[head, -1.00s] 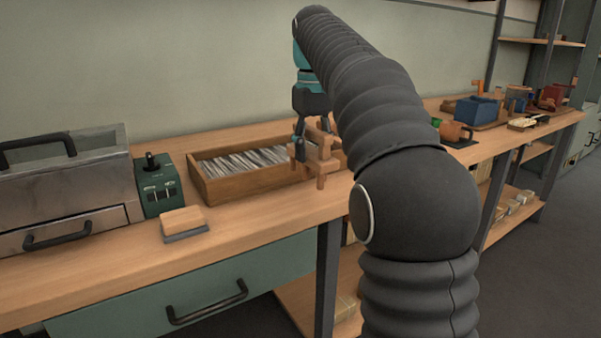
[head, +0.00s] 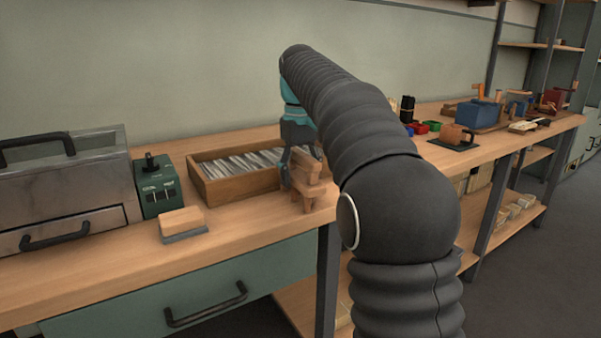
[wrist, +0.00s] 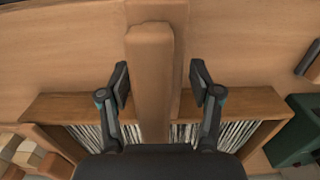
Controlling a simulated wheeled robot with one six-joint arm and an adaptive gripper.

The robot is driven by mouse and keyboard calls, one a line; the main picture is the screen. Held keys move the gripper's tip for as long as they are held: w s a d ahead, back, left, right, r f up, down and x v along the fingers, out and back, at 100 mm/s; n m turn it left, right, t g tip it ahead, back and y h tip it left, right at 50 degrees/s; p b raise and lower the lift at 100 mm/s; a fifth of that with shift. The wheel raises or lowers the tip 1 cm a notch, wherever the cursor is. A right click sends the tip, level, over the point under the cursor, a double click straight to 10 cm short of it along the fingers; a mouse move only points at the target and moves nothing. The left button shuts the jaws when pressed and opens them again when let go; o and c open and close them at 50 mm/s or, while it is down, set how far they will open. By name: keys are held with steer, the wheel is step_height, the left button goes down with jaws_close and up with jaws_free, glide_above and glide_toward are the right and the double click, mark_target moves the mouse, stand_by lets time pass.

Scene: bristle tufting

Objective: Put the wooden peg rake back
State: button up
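The wooden peg rake (head: 306,185) is a pale brown block with short pegs pointing down, at the bench in front of the tray's right end. In the wrist view its long wooden bar (wrist: 150,75) runs between my fingers. My gripper (wrist: 160,85) is open around the bar, with a clear gap on the right and a very narrow one on the left. In the head view my gripper (head: 295,160) points down at the rake and partly hides it. The pegs seem to rest on the bench top, but I cannot see the contact clearly.
A wooden tray (head: 236,188) of pale bristle strips lies left of the rake. A green control box (head: 158,186), a wooden block brush (head: 182,223) and a metal cabinet (head: 60,190) stand further left. Small bins and tools fill the far right bench. My arm hides some bench.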

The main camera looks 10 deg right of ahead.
mark_target(301, 154)
steer(key=shift+r, duration=0.3)
step_height(301, 154, up, 7)
steer(key=p, duration=0.2)
steer(key=shift+r+p, duration=0.1)
steer(key=shift+p, duration=0.3)
steer(key=shift+s+r, duration=0.15)
steer(key=shift+s, duration=0.15)
steer(key=s+f+m+t, duration=0.1)
steer(key=s+f+t, duration=0.1)
steer(key=s+f, duration=0.5)
steer(key=s+f+m+t, duration=0.1)
steer(key=s+f, duration=0.6)
steer(key=s, duration=0.6)
steer(key=s+f+m+t, duration=0.1)
steer(key=s+f+t, duration=0.1)
steer(key=s+f, duration=0.4)
steer(key=s, duration=0.4)
steer(key=shift+f+m+t, duration=0.3)
steer(key=shift+f, duration=0.1)
